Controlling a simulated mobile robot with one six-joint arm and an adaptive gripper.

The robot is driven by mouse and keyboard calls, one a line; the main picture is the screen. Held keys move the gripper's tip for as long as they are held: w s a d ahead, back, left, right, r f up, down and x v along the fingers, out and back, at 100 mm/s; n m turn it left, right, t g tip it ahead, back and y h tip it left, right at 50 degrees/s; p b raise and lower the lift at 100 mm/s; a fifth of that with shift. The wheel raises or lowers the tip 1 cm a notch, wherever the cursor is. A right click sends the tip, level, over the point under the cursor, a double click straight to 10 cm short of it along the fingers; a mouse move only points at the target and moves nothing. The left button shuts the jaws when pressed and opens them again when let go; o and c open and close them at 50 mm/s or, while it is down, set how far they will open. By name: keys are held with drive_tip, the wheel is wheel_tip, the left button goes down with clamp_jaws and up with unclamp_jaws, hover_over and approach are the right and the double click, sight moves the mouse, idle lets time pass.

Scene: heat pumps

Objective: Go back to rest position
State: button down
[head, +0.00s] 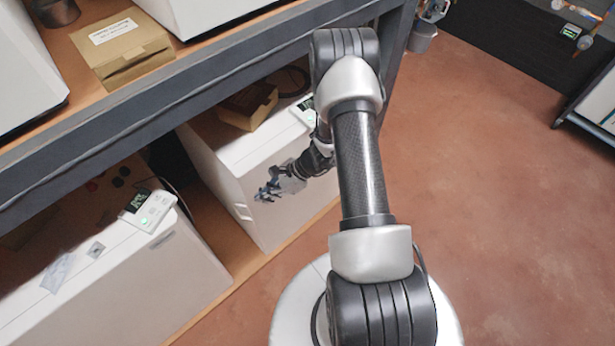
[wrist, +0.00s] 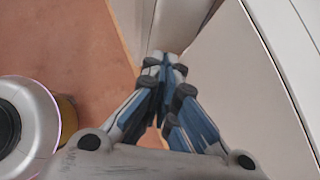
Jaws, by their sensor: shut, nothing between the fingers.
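My gripper (head: 268,188) shows in the head view beyond my arm, in front of a white heat pump unit (head: 235,190) on the lower shelf. The wrist view shows my gripper (wrist: 165,75) from behind, its blue and black fingers brought together at the tips with nothing between them. A pale unit face (wrist: 255,90) lies close to the right of the fingers in that view. I cannot tell whether the fingers touch it.
A second white unit (head: 120,270) with a small display (head: 150,210) stands at lower left. The shelf beam (head: 190,85) runs above both units, with a cardboard box (head: 120,45) on the upper shelf. Reddish floor (head: 490,190) is open to the right.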

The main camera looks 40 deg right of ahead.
drive_tip(key=s+r+p, duration=0.3)
drive_tip(key=s+r, duration=0.3)
drive_tip(key=r, duration=0.1)
drive_tip(key=shift+s+d, duration=0.35)
drive_tip(key=shift+d, duration=0.1)
drive_tip(key=s+a+r+n+g+h, duration=0.1)
drive_tip(key=a+r+n, duration=0.2)
drive_tip(key=r+n, duration=0.5)
drive_tip(key=s+a+r+n+g+h, duration=0.1)
drive_tip(key=a+r+n, duration=0.2)
drive_tip(key=r, duration=1)
drive_tip(key=s+r+n+t+h, duration=0.2)
drive_tip(key=s+r+n+h, duration=0.4)
drive_tip(key=s+r+n, duration=0.6)
wheel_tip(320, 180, up, 3)
drive_tip(key=shift+s+d+r+t, duration=0.1)
drive_tip(key=shift+s+d+t, duration=0.3)
drive_tip(key=shift+s, duration=0.2)
drive_tip(key=shift+a, duration=0.15)
